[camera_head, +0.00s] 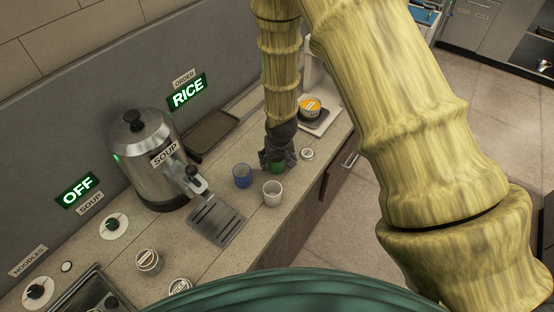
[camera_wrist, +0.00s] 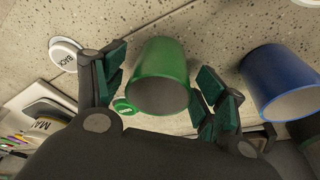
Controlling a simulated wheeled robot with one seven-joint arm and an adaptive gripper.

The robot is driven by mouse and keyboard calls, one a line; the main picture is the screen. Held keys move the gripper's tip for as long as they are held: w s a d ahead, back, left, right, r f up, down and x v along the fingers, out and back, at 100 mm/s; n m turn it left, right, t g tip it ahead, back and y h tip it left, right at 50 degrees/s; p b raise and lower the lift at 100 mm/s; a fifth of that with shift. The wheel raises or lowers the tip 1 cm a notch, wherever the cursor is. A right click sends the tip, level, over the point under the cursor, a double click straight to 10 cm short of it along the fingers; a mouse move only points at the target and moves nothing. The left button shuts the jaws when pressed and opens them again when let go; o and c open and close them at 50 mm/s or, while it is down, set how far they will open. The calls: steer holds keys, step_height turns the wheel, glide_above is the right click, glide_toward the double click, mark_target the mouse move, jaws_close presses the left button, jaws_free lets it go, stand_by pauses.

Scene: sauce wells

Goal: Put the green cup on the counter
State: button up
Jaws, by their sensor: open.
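The green cup (camera_wrist: 161,72) stands between the two fingers of my gripper (camera_wrist: 158,88) in the wrist view. The fingers are open, with a finger pad on each side of the cup and small gaps to it. In the head view my gripper (camera_head: 277,158) points down over the counter (camera_head: 262,228), and only a patch of the green cup (camera_head: 277,168) shows beneath it. The cup appears to be at the counter surface; its base is hidden, so I cannot tell whether it touches.
A blue cup (camera_head: 242,175) stands close by, left of my gripper; it is right in the wrist view (camera_wrist: 280,80). A white cup (camera_head: 272,193) is in front. The soup urn (camera_head: 140,155) and drip tray (camera_head: 216,220) are left. A small white lid (camera_head: 307,154) lies right.

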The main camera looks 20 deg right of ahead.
steer(key=shift+r, duration=0.2)
steer(key=b+v, duration=0.4)
steer(key=v, duration=0.7)
steer(key=shift+s+r, duration=0.2)
steer(key=shift+r, duration=0.2)
steer(key=shift+d, duration=0.1)
